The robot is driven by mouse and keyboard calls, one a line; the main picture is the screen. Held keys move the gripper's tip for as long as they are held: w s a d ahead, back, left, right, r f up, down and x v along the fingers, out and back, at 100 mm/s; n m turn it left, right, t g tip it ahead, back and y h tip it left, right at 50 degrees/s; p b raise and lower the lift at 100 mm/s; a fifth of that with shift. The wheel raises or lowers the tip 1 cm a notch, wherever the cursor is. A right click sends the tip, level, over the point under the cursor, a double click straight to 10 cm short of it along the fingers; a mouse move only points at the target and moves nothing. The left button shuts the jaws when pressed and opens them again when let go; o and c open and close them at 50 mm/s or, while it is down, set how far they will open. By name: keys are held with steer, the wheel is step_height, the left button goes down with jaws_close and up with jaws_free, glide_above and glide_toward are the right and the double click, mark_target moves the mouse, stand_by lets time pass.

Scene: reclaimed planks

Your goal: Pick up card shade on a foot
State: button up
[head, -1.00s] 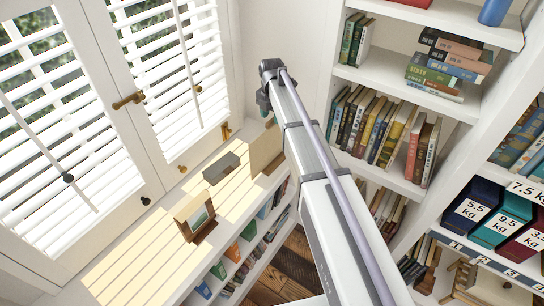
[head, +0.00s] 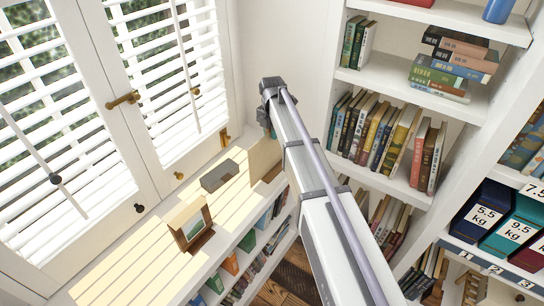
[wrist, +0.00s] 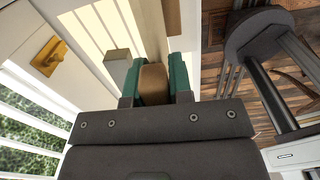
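The card shade on a foot appears to be the upright tan card panel (head: 264,158) at the far end of the sunlit sill, with a darker brown foot low on its right. My gripper (head: 268,131) is at its upper edge, just under the arm's end. In the wrist view the two green fingers (wrist: 153,75) stand apart. A brown, round-edged piece (wrist: 152,88) shows between them, probably part of the shade. Whether the fingers touch it is unclear. Much of the shade is hidden in that view.
A small grey block (head: 219,176) and a framed picture (head: 192,227) with tan side panels stand nearer on the sill (head: 125,262). Shuttered windows (head: 60,130) border the left. Bookshelves (head: 400,180) fill the right. Bare sill lies between the objects.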

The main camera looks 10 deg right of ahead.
jaws_close()
